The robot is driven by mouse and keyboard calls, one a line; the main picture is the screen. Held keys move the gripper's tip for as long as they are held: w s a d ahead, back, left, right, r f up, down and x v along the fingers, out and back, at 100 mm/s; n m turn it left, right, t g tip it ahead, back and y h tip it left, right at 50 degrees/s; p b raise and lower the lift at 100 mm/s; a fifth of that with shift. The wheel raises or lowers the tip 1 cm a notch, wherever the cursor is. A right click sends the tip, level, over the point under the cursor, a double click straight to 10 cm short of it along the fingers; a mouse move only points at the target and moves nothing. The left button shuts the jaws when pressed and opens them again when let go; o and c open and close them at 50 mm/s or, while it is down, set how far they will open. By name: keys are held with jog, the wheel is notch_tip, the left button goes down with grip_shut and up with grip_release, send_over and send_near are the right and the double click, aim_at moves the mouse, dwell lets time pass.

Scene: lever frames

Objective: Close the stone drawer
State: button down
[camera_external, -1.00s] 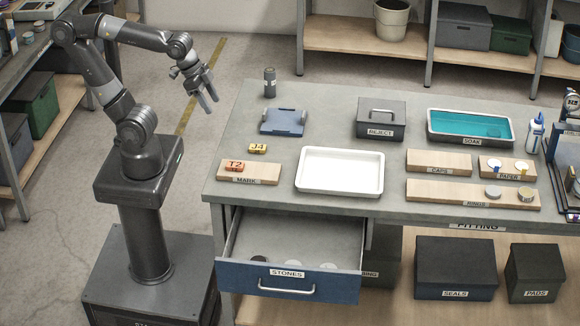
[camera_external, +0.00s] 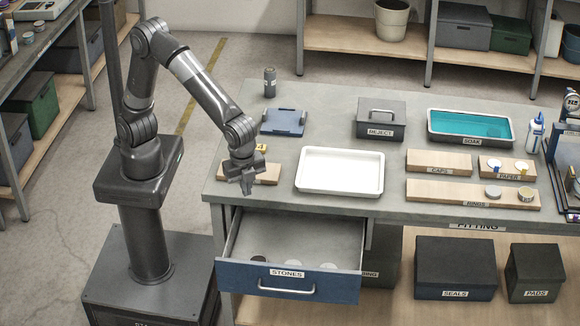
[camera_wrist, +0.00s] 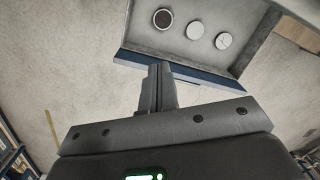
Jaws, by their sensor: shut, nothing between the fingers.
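The stone drawer stands pulled out below the bench's left end in the external view. Its blue front (camera_external: 322,283) has a STONES label and a pale bar handle (camera_external: 287,288). Inside the grey drawer lie a dark round stone (camera_wrist: 163,19) and two pale ones (camera_wrist: 194,31) (camera_wrist: 223,41), partly hidden by the front in the external view. My gripper (camera_external: 247,188) points down near the bench's front-left edge, above and behind the drawer front in that picture. In the wrist view my gripper (camera_wrist: 158,78) is shut and empty, its tips overlapping the blue front; I cannot tell any contact.
A wooden MARK block (camera_external: 268,178) is partly hidden behind my gripper. A white tray (camera_external: 341,190) sits to its right. A blue stand (camera_external: 284,122) and a dark cylinder (camera_external: 270,83) are farther back. The floor before the drawer looks clear in the wrist view.

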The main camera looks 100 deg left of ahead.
jog(key=s+d+f+m+y, duration=0.2)
jog(key=s+d+f+m, duration=0.1)
jog(key=d+f, duration=0.65)
jog(key=s+d+f+m+y, duration=0.1)
jog(key=s+d+f+m, duration=0.2)
jog(key=d+f, duration=0.7)
jog(key=shift+s+a+f, duration=0.1)
jog(key=shift+a+f, duration=1.1)
jog(key=shift+f, duration=0.2)
jog(key=shift+w+a+f, duration=0.1)
jog(key=shift+a+f, duration=1.05)
jog(key=shift+f, duration=0.25)
jog(key=shift+s+a+f, duration=0.1)
jog(key=shift+a+f, duration=1.1)
jog(key=shift+f, duration=0.2)
jog(key=shift+a, duration=0.1)
jog(key=a, duration=2.6)
jog(key=shift+a, duration=0.45)
jog(key=shift+d, duration=0.1)
